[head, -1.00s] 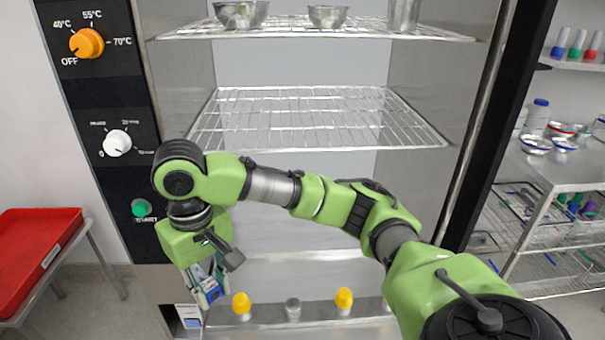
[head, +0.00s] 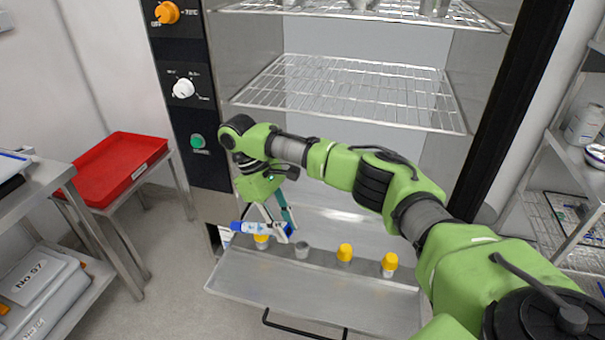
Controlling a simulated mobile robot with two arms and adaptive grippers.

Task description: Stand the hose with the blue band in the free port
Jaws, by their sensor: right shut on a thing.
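My right gripper (head: 279,222) hangs down at the left of the washer's open front. It is shut on the hose with the blue band (head: 248,227), a short blue and white piece that lies roughly level and points left. The hose is above the row of ports on the ledge. A grey port (head: 302,250) without a yellow top stands just right of the gripper. Yellow-topped ports stand at the left (head: 261,242), in the middle (head: 345,252) and at the right (head: 389,263). The hose partly covers the left one. My left gripper is out of view.
The lowered washer door (head: 310,285) lies in front of the ports and is bare. Wire racks (head: 350,92) are above inside. A red tray (head: 115,165) on a stand is at the left, and shelving stands at both sides.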

